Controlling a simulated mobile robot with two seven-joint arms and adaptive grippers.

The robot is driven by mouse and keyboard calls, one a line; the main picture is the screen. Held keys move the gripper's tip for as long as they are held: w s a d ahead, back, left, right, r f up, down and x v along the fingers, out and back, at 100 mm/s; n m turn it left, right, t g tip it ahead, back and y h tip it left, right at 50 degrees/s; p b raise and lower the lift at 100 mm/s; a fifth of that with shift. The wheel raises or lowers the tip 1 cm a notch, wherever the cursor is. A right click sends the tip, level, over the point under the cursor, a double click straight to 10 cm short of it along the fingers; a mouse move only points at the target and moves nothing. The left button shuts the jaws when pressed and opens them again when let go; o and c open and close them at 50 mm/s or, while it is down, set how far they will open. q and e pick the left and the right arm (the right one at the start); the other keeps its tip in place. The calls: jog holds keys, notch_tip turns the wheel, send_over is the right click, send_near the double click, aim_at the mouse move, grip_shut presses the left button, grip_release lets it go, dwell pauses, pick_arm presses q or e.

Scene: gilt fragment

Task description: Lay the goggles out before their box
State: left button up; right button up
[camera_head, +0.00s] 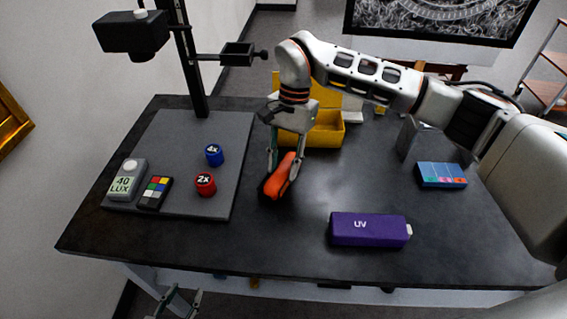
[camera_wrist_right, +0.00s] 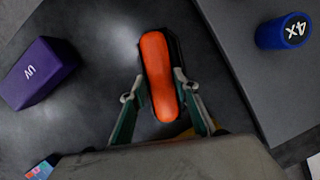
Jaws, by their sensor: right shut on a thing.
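The orange goggles (camera_head: 281,176) with a dark edge are between the fingers of my right gripper (camera_head: 284,172), which is shut on them. They are at or just above the black table top, in front of the yellow box; I cannot tell if they touch the table. The goggles (camera_wrist_right: 159,75) also show lengthwise between the fingers in the right wrist view. The open yellow box (camera_head: 327,136) stands behind, partly hidden by my right arm. My left gripper (camera_head: 177,302) is low at the bottom edge, below the table's front edge, with its fingers apart and empty.
A grey board (camera_head: 177,130) at left carries a stand, a light meter (camera_head: 126,180), a colour card (camera_head: 154,193), and blue (camera_head: 214,154) and red (camera_head: 205,184) cylinders. A purple UV block (camera_head: 368,230) lies at front right, a blue box (camera_head: 441,175) farther right. Table between is clear.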

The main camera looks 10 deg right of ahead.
jog(key=o, duration=1.1)
jog(key=v, duration=1.2)
jog(key=shift+s+r, duration=0.1)
jog(key=shift+r, duration=0.05)
